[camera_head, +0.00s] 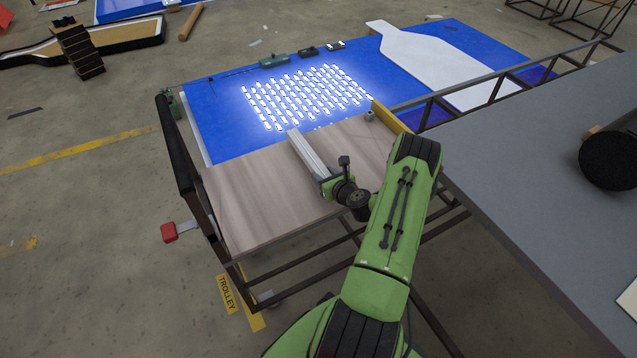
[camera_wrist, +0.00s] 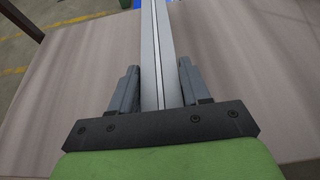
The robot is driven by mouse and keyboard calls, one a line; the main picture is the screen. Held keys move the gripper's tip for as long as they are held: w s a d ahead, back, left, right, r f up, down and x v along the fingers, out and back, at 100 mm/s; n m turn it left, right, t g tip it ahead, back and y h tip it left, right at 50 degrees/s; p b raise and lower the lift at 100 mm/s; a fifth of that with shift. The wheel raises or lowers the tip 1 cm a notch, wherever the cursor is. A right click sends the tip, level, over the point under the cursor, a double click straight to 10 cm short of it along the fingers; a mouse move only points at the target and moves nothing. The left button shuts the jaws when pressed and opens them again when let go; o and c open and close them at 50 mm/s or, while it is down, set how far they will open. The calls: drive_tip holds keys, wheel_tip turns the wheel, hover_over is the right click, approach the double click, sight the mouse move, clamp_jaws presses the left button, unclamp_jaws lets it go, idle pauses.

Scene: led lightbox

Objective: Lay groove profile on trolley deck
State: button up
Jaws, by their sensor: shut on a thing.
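The groove profile (camera_head: 307,153) is a straight silver bar with a dark lengthwise groove, seen over the wooden trolley deck (camera_head: 250,200). In the wrist view the profile (camera_wrist: 158,50) runs away from me between the two fingers. My gripper (camera_wrist: 160,88) is shut on the profile near its close end; it also shows in the head view (camera_head: 333,186). The deck (camera_wrist: 75,80) lies under the profile on both sides. I cannot tell whether the profile touches the deck. Its near end is hidden by the gripper.
A blue board (camera_head: 215,115) with lit LED strips (camera_head: 305,95) lies behind the deck. A dark upright rail (camera_head: 178,150) edges the left. A grey table (camera_head: 540,190) stands right.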

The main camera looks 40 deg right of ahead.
wheel_tip(320, 180, down, 4)
drive_tip(key=shift+b, duration=0.75)
drive_tip(key=shift+r, duration=0.15)
drive_tip(key=o, duration=1.3)
